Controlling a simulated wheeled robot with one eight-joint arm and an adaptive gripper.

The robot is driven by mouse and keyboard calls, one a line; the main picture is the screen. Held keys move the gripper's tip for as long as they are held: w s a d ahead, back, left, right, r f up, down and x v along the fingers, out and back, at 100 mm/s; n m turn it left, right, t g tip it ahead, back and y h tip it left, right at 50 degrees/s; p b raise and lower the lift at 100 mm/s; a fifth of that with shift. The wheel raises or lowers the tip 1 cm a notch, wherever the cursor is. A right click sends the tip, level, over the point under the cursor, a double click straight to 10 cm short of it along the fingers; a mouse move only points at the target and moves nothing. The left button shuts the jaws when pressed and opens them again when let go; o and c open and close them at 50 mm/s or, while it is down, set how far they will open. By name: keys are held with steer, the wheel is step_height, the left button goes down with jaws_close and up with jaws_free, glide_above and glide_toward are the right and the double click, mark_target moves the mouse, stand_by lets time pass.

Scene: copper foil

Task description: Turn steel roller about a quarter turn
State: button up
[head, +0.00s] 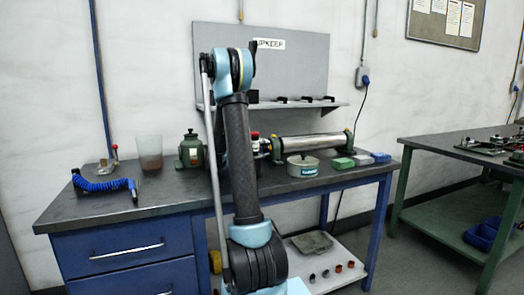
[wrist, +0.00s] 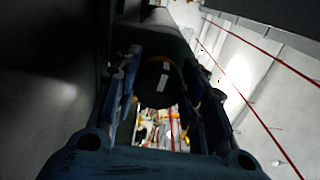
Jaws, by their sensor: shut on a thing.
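The steel roller (head: 312,142) lies level on green end stands towards the back of the dark workbench (head: 140,205). Its shiny barrel shows to the right of my arm. Its left end is largely hidden in the head view. In the wrist view, my gripper (wrist: 164,78) has a finger on each side of a dark round end with a white mark, which appears to be the end of the roller (wrist: 157,92). The fingers are shut on it. The exact finger contacts are too dark to see. My arm hides most of the gripper in the head view.
A round lidded tin (head: 302,168) stands in front of the roller. A dark green canister (head: 191,150), a translucent beaker (head: 149,152) and a coiled blue hose (head: 100,184) are at left. A shelf (head: 315,105) is behind.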

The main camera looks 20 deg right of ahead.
steer(key=shift+f, duration=0.1)
steer(key=o, duration=1)
steer(key=shift+o, duration=0.2)
steer(key=shift+s+a, duration=0.1)
steer(key=shift+a, duration=3.7)
